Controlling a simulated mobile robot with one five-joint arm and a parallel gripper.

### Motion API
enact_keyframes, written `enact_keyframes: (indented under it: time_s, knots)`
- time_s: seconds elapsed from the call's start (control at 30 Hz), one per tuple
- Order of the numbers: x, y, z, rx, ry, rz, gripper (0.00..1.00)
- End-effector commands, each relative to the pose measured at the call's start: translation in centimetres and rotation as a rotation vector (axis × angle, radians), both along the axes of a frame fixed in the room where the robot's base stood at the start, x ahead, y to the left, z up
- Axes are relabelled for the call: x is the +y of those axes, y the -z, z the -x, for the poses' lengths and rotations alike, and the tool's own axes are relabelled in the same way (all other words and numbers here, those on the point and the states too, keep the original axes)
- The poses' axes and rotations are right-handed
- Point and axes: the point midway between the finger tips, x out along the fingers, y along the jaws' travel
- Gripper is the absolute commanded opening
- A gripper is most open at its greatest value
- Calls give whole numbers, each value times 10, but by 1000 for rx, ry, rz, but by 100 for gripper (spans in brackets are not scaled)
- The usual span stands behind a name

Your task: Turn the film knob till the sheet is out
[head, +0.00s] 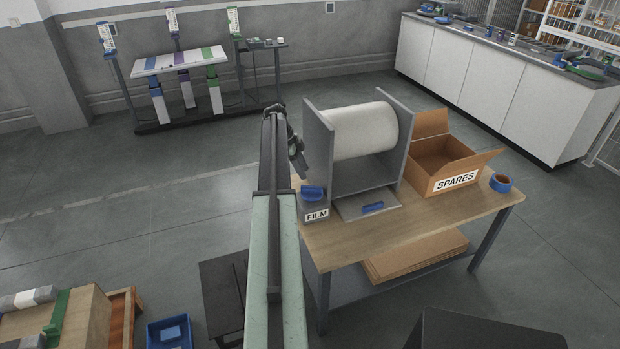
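The film dispenser is a grey frame (318,133) on a wooden table, holding a large white roll (362,131). A blue knob (313,192) sits low at its front left, above a label reading FILM (316,215). A light grey flat piece (350,208) juts out at the bottom front, with a small blue part (373,207) on it. I cannot tell whether any film lies there. My gripper (301,170) is dark and small in the head view, beside the frame's left panel and above the knob, seemingly apart from it. Its fingers are too small to read.
An open cardboard box marked SPARES (455,181) and a blue tape roll (501,182) stand to the right on the table (400,235). Flat cardboard (415,255) lies on the lower shelf. A blue bin (169,333) is at lower left.

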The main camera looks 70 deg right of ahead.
Motion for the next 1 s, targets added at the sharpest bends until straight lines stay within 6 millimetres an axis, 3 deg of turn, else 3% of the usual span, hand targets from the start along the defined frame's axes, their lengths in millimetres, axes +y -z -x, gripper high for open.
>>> enact_keyframes:
  time_s: [0.5,0.8,0.93,1.0]
  knots:
    - [-4,72,26,3,3,2,38]
    - [-5,72,30,3,3,2,38]
    - [-5,72,29,3,3,2,5]
    - [-5,72,29,3,3,2,0]
